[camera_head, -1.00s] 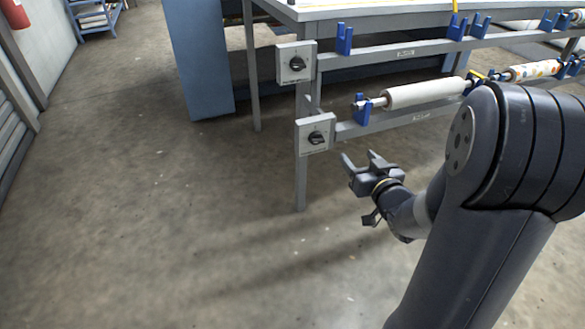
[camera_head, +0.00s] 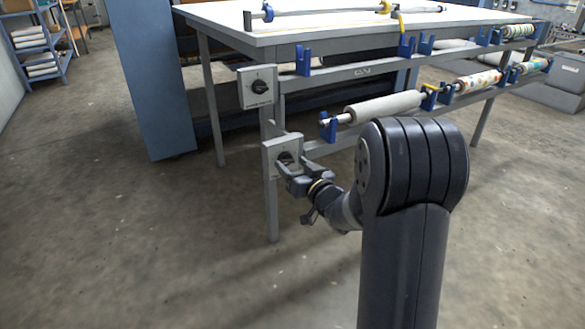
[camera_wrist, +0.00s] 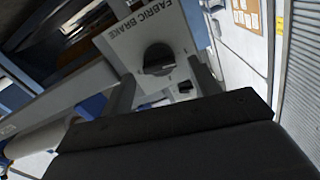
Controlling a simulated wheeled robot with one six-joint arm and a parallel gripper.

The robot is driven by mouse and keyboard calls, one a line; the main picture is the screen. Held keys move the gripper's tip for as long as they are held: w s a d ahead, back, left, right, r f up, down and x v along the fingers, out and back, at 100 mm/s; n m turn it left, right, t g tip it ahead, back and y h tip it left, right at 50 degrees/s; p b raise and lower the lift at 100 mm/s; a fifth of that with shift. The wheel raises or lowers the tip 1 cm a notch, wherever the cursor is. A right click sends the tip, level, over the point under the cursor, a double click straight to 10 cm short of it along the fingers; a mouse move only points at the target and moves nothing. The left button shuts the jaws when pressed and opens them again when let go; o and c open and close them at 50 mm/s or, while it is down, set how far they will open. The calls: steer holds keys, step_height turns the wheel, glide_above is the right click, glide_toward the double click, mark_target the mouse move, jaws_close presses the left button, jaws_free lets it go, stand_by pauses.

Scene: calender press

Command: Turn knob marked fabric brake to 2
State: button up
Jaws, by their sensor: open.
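The fabric brake plate (camera_wrist: 128,38) is a light square panel whose label appears upside down in the wrist view. The knob's setting and the scale numbers are not readable.
A second plate with a black knob (camera_head: 259,86) is above on the same leg. Rails with blue brackets (camera_head: 328,127) and a white roll (camera_head: 383,107) run right from the leg. The white-topped table (camera_head: 230,24) is above. The floor at left is clear.

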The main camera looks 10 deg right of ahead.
steer(key=shift+w+a, duration=0.15)
steer(key=shift+w, duration=0.25)
steer(key=shift+c, duration=0.3)
steer(key=c, duration=0.9)
